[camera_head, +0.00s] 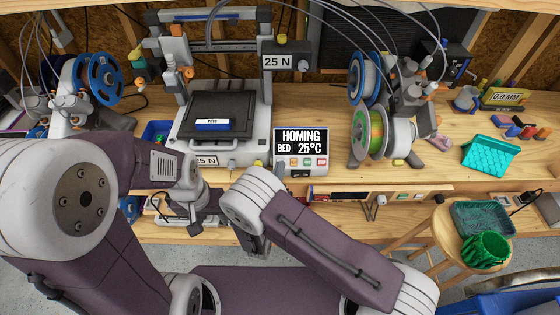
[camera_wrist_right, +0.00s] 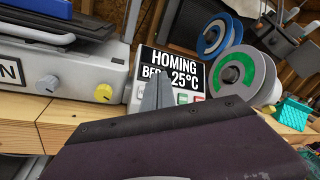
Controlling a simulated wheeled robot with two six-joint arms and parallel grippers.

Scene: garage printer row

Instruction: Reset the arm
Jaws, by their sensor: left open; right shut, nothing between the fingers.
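My left gripper (camera_head: 200,222) hangs in front of the bench's front edge, below and left of the printer, and is open with nothing seen in it. My right gripper (camera_head: 257,243) is partly hidden behind its own forearm, just right of the left one. In the right wrist view its grey fingers (camera_wrist_right: 158,94) are shut and empty, overlapping the display. The printer (camera_head: 222,150) stands on the bench with a dark bed holding a blue block labelled PETG (camera_head: 212,125). The display (camera_head: 301,150) reads HOMING, BED 25°C; it also shows in the right wrist view (camera_wrist_right: 180,66).
Spools (camera_head: 372,130) stand right of the display, and another blue spool (camera_head: 103,78) is at left. A teal printed part (camera_head: 490,155) lies at the bench's right. A wooden stool (camera_head: 447,236) holds a green basket (camera_head: 485,250) and a teal tray (camera_head: 484,218). The bench's front edge lies close to both grippers.

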